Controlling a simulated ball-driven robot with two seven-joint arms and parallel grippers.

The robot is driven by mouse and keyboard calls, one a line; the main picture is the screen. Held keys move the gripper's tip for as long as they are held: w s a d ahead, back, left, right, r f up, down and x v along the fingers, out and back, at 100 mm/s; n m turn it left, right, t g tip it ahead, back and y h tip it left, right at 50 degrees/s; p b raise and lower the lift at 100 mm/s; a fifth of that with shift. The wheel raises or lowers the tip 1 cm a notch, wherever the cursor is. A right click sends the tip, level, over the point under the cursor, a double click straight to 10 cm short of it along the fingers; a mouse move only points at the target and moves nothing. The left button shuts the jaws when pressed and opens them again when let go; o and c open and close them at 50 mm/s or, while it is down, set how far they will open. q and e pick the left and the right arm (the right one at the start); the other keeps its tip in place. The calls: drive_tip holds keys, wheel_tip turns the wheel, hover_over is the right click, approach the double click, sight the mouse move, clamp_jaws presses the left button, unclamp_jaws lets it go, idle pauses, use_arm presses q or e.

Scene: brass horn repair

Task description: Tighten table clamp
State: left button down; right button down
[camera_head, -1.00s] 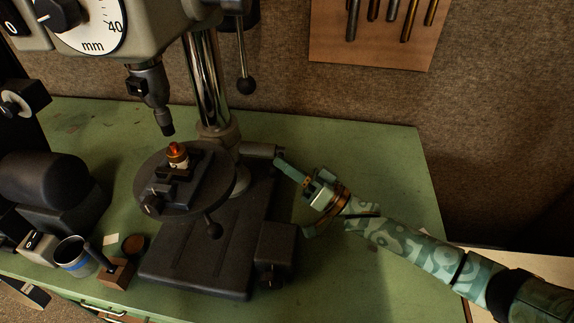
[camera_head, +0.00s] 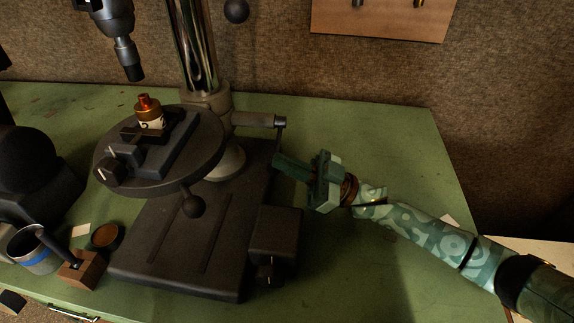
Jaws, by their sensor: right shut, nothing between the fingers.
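The drill press's round work table (camera_head: 205,150) is carried on an upright chrome column (camera_head: 193,45). At the column, a grey clamp barrel (camera_head: 253,119) points right, with a thin clamp lever (camera_head: 281,136) hanging from its end. My right gripper (camera_head: 279,163) comes in from the right, just below the lever. Its green fingers are shut together with nothing between them. The fingertips are close to the lever's lower end; I cannot tell whether they touch it. My left gripper is not in view.
A vise (camera_head: 152,155) on the round table holds a brass part (camera_head: 149,110) under the drill chuck (camera_head: 127,60). A ball-ended handle (camera_head: 192,205) hangs below the table. A dark block (camera_head: 276,235) is on the base's right. The green bench is clear at right.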

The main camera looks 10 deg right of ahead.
drive_tip(key=shift+f, duration=0.15)
drive_tip(key=shift+d, duration=0.1)
idle(0.4)
drive_tip(key=s+d, duration=0.4)
drive_tip(key=d, duration=0.8)
drive_tip(key=shift+d+f, duration=0.15)
drive_tip(key=shift+f, duration=0.05)
drive_tip(key=shift+r, duration=0.1)
